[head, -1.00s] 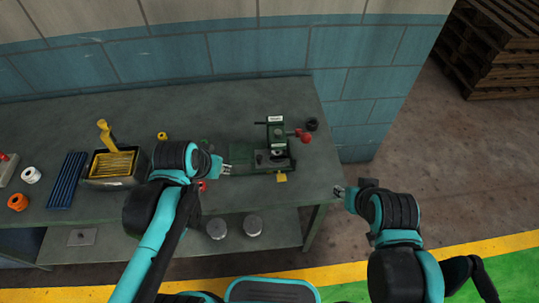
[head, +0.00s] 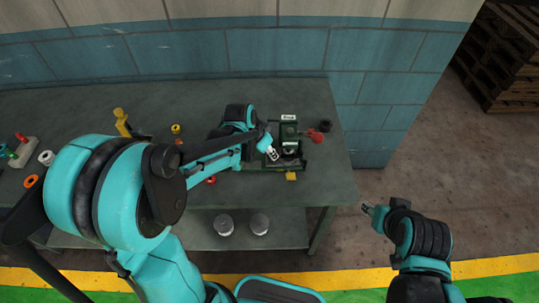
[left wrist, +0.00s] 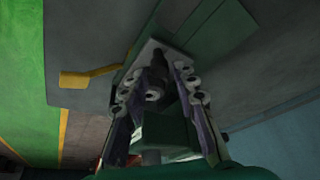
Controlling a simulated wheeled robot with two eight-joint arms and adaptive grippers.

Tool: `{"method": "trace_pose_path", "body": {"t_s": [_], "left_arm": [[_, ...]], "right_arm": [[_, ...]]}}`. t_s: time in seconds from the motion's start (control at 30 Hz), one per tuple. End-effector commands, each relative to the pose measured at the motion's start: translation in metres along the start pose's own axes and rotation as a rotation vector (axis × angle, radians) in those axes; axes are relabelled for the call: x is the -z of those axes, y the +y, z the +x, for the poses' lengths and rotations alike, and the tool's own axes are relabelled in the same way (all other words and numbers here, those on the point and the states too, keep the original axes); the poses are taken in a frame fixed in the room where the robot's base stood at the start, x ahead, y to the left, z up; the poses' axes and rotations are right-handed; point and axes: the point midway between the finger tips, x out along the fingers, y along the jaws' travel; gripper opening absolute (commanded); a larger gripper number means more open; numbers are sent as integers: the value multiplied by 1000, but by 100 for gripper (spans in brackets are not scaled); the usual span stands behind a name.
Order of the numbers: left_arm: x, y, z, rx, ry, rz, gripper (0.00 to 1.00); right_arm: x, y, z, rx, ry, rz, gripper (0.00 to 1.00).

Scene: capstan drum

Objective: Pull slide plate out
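The dark green bench fixture (head: 290,150) with a white label stands near the table's right end. Its left part, where a flat green plate showed earlier, is now largely behind my left arm; I cannot tell the slide plate apart with certainty. My left gripper (head: 270,152) is at the fixture's left side, fingers pointing down and right. In the left wrist view its fingers (left wrist: 157,72) are apart, with green and dark fixture parts showing between and beyond them; contact is unclear. My right gripper (head: 368,209) looks open and empty, off the table's front right corner.
A red knob (head: 315,135) sticks out of the fixture's right side, and a black ring (head: 326,126) lies beyond it. A yellow tab (head: 291,176) is at its front. Two metal cylinders (head: 260,223) stand on the lower shelf. A blue tiled wall (head: 280,50) rises behind the table.

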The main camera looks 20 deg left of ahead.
Motion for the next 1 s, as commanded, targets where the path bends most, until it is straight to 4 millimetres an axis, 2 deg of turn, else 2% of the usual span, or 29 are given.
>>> {"method": "trace_pose_path", "body": {"t_s": [0.13, 0.4, 0.43, 0.53, 0.73, 0.87, 1.0], "left_arm": [[0, 0, 13, 0, 0, 0, 29], [0, 0, 14, 1, 0, 0, 29], [0, 0, 14, 1, 0, 0, 26], [0, 0, 14, 1, 0, 0, 0], [-1, -1, 14, 1, 0, -1, 0], [-12, -15, 9, 4, -1, -5, 0], [-35, -40, -1, 4, -1, -7, 0]], "right_arm": [[-3, 0, 4, 0, 0, 0, 40], [-3, 0, 4, 0, 0, 0, 40], [-3, 0, 4, 0, 0, 0, 40], [-3, 0, 4, 0, 0, 0, 40], [-3, 0, 4, 0, 0, 0, 40], [-3, 0, 4, 0, 0, 0, 40], [-2, 0, 3, 0, 0, 0, 40]]}}
